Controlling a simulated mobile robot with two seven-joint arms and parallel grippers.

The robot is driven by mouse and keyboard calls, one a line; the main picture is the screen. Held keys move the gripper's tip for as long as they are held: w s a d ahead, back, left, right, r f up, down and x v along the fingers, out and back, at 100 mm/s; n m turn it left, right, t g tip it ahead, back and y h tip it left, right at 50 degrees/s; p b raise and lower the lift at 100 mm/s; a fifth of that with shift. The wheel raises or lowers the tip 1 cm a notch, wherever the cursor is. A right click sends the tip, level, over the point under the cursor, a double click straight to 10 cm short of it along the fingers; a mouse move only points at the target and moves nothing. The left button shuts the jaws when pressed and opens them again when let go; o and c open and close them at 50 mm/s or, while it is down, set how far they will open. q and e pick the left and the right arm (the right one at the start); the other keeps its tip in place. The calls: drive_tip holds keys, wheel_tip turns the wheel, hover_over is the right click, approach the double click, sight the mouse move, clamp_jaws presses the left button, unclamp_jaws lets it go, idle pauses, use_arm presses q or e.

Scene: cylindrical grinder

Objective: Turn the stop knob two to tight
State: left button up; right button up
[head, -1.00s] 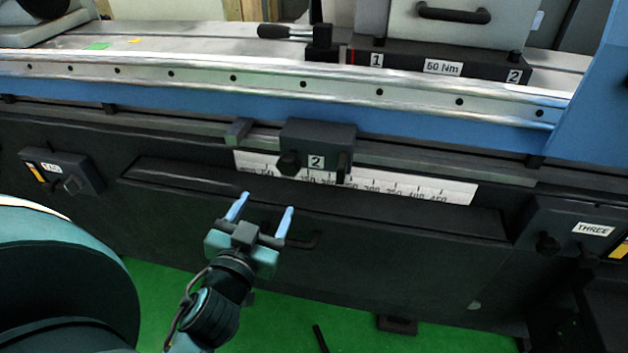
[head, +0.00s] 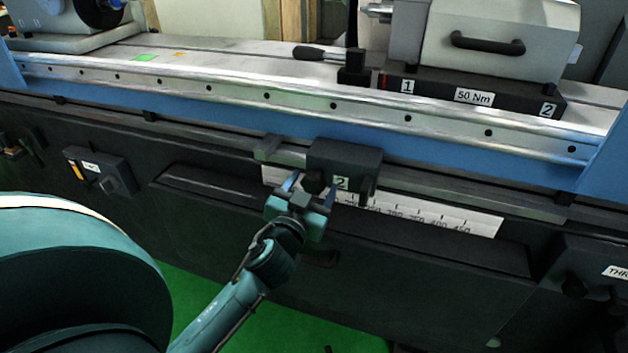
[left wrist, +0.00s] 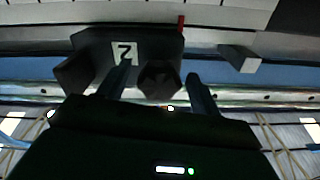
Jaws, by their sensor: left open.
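The stop block labelled 2 (head: 352,157) is a dark box on the rail along the front of the grinder. Its dark knob (head: 314,182) is on the left part of its front face, partly behind my fingers. My left gripper (head: 309,184) is open, with its blue fingers pointing at the knob. In the left wrist view the block (left wrist: 92,44) appears upside down, and the faceted knob (left wrist: 159,80) lies between the two fingertips (left wrist: 158,78). Whether the fingers touch the knob cannot be told. My right gripper is out of view.
A ruler scale (head: 440,220) runs below the block. A smaller grey block (head: 278,150) is just left of it on the rail. Control boxes sit at left (head: 100,172) and right (head: 590,265). A lever (head: 318,53) and the 50 Nm base (head: 475,98) are above.

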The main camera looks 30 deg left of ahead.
use_arm(q)
drive_tip(key=shift+x, duration=0.8)
drive_tip(key=shift+c, duration=0.4)
drive_tip(key=c, duration=0.9)
